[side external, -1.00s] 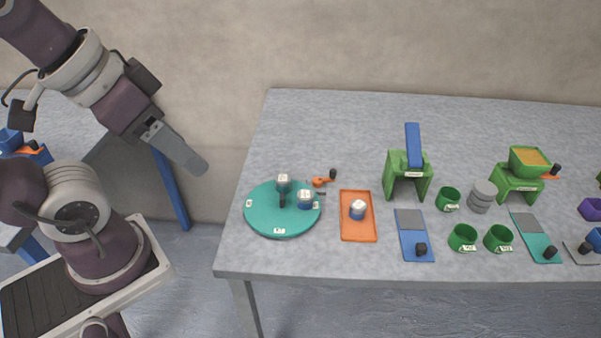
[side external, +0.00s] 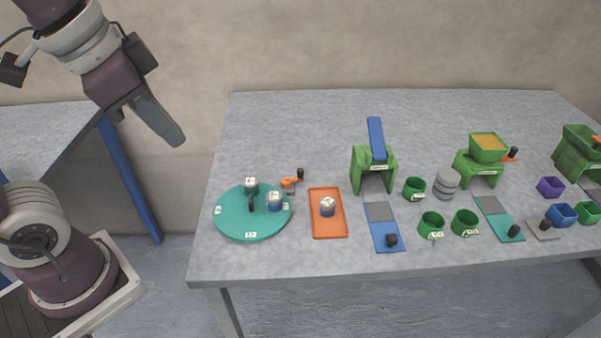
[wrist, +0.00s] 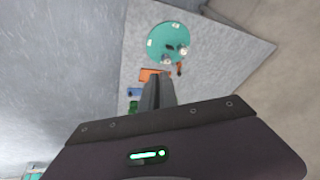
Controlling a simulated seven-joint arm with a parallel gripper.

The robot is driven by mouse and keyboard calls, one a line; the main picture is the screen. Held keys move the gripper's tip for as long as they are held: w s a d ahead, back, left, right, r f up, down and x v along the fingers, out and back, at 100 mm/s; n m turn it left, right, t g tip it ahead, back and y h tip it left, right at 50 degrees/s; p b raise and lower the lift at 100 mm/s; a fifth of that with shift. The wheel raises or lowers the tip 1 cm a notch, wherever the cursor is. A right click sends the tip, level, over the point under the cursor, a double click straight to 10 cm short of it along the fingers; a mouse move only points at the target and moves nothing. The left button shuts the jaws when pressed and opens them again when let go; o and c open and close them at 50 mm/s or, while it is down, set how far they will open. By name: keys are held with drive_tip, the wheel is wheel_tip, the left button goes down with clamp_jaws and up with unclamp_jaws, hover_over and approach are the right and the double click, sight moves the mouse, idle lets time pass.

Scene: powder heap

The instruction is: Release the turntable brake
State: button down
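The turntable (side external: 232,226) is a round teal disc at the left end of the grey table, with white labels near its rim. Two small white-topped blue-grey jars (side external: 274,202) and a dark upright knob (side external: 251,204) are on it. An orange lever with a black knob (side external: 289,183), seemingly the brake, sits at its far right edge. The wrist view shows the turntable (wrist: 160,50) and the dark-tipped lever (wrist: 180,69) beyond the fingers. My gripper (side external: 174,137) is in the air left of and above the turntable, touching nothing. Its fingers look closed together and empty.
An orange tray (side external: 316,229) with one jar is right of the turntable. Further right are a green stand (side external: 388,160) with a blue chute, a blue-and-grey pad (side external: 384,238), green cups (side external: 431,226) and grey stacked discs (side external: 446,183). The table's back left is clear.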

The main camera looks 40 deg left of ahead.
drive_tip(key=w+d+f+m+g+y, duration=0.1)
drive_tip(key=w+d+f+m, duration=0.1)
drive_tip(key=w+m, duration=0.5)
drive_tip(key=w+d+f+m+g, duration=0.1)
drive_tip(key=w+f+m+g, duration=0.15)
drive_tip(key=w, duration=0.75)
drive_tip(key=w+d+f+m+y, duration=0.1)
drive_tip(key=w+d+f+m, duration=0.3)
drive_tip(key=w+f+m, duration=0.3)
drive_tip(key=w+f, duration=0.3)
drive_tip(key=f, duration=0.1)
drive_tip(key=shift+g+y, duration=0.3)
drive_tip(key=shift+g, duration=0.05)
drive_tip(key=shift+m, duration=0.25)
drive_tip(key=x, duration=1)
drive_tip(key=shift+a+f, duration=0.1)
drive_tip(key=shift+f, duration=0.15)
drive_tip(key=a, duration=0.2)
drive_tip(key=shift+w+a+r, duration=0.2)
drive_tip(key=shift+w+a, duration=0.25)
drive_tip(key=shift+a, duration=0.4)
